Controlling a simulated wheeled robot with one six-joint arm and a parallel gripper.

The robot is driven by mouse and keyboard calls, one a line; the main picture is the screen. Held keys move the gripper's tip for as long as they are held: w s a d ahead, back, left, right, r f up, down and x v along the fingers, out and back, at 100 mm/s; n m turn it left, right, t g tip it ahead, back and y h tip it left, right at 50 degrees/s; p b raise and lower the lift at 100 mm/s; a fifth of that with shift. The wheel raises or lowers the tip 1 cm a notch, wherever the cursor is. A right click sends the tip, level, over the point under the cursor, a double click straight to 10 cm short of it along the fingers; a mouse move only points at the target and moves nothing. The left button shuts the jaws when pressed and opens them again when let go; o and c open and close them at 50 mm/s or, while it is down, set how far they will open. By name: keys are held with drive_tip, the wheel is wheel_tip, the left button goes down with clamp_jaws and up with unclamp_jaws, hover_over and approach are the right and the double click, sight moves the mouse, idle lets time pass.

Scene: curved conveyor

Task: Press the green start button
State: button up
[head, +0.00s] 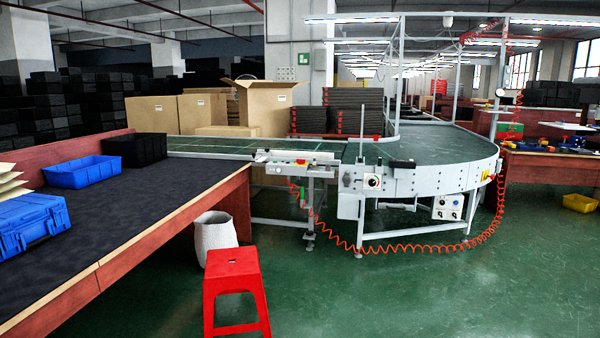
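The curved conveyor (430,152) stands in the middle right, with a green belt and grey side panels. A grey control box (447,207) with several round knobs hangs below. I cannot clearly make out a green button on any of these; they are small at this distance. My gripper is not in view.
A red stool (236,290) and a white bin (215,238) stand before the conveyor. A long dark-topped workbench (120,215) fills the left. A coiled red hose (420,246) hangs low around the conveyor's front. Green floor (450,295) is open at the front right.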

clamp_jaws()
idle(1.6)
